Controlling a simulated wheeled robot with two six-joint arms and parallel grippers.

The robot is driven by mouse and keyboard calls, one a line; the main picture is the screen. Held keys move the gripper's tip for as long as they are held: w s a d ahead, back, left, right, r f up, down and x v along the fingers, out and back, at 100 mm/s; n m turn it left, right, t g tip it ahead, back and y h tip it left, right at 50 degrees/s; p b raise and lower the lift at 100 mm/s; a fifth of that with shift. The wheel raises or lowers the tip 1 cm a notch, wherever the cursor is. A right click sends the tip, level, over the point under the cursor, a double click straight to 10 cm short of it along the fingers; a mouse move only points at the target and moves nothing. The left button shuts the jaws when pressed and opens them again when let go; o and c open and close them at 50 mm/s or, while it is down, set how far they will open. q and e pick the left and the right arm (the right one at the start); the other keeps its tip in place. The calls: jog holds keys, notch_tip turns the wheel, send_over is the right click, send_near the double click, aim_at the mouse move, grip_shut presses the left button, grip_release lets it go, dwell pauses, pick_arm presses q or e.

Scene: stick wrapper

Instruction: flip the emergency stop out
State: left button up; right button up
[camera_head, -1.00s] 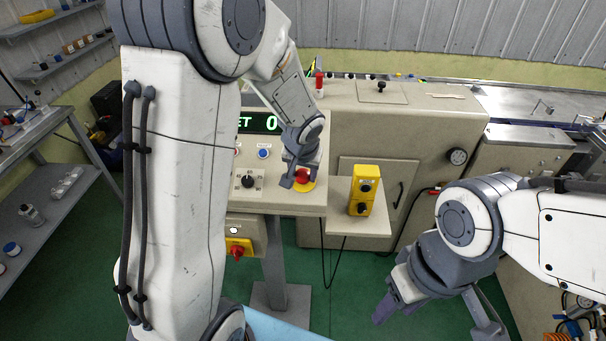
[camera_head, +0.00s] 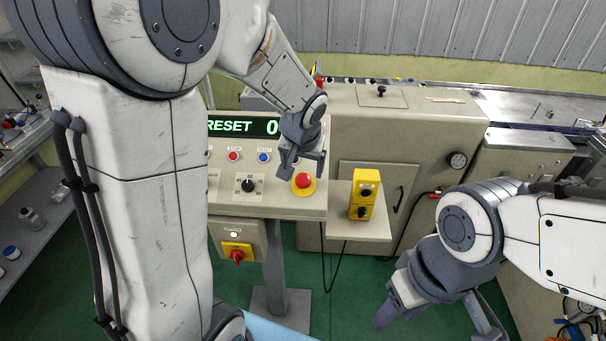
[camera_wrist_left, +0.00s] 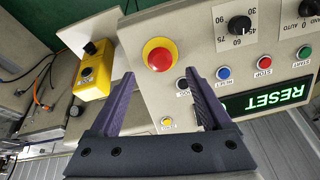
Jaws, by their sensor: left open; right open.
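The emergency stop is a red mushroom button (camera_head: 303,181) on a yellow disc, at the right end of the beige control panel (camera_head: 285,206). It also shows in the left wrist view (camera_wrist_left: 159,59), beyond and between the fingertips. My left gripper (camera_head: 302,170) is open and empty, just above and behind the button in the head view, apart from it. Its two fingers show in the left wrist view (camera_wrist_left: 160,82). My right gripper (camera_head: 388,312) is open and empty, low at the right, away from the panel.
The panel carries a display reading RESET (camera_head: 242,126), a black rotary knob (camera_head: 249,186) and small coloured buttons. A yellow box with black knobs (camera_head: 363,200) stands on a side shelf right of the stop. A red-and-yellow switch (camera_head: 237,255) hangs below the panel.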

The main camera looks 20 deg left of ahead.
pick_arm(q)
jog(key=shift+v, duration=2.1)
